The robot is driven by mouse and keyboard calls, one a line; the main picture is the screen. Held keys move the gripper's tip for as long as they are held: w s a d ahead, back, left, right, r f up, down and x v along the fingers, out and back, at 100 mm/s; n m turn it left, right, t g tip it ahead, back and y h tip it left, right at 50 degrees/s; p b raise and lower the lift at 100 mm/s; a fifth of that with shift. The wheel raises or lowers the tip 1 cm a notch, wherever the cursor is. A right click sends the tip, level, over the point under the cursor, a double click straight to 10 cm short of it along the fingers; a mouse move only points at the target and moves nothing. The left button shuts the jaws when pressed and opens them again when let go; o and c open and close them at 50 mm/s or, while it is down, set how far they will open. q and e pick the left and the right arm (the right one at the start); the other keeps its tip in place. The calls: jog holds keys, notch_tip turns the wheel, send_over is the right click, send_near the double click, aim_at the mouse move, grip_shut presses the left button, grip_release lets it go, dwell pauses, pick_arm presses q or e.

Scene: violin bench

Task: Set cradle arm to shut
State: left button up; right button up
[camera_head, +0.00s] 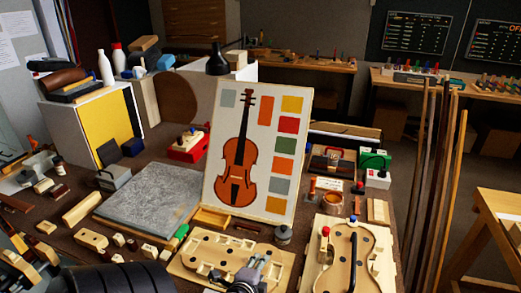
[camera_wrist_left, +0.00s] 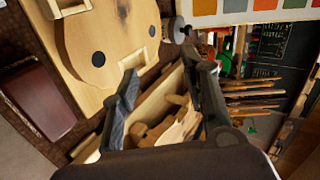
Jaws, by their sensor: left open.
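A pale wooden cradle-like frame (camera_head: 310,279) with a violin-shaped outline lies at the front right of the bench. A red-topped post (camera_head: 325,233) and a blue knob (camera_head: 353,219) stand on it. I cannot tell for certain which part is the cradle arm, or whether it is open or shut. My left gripper (camera_head: 250,274) is low over the pale board (camera_head: 205,266) left of the frame. In the left wrist view my left gripper (camera_wrist_left: 165,85) is open, with pale wooden parts (camera_wrist_left: 178,130) showing between and below its fingers. My right gripper is not in view.
A violin picture board (camera_head: 212,180) stands upright mid-bench. A grey slab (camera_head: 150,205) lies left of it. A metal canister (camera_head: 283,235) stands between the pale board and the frame. Tall wooden strips (camera_head: 427,180) rise at the right. Small wooden blocks crowd the front left.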

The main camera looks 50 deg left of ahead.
pick_arm(q)
jog(key=s+d+f+n+g, duration=0.1)
jog(key=s+d+f+n, duration=0.1)
jog(key=d, duration=0.1)
jog(key=s+d+f+n+g+h, duration=0.1)
jog(key=shift+s+d+f+n+g, duration=0.1)
jog(key=shift+s+d+n+g, duration=0.05)
jog(key=shift+d+n+g, duration=0.15)
jog(key=shift+c, duration=0.3)
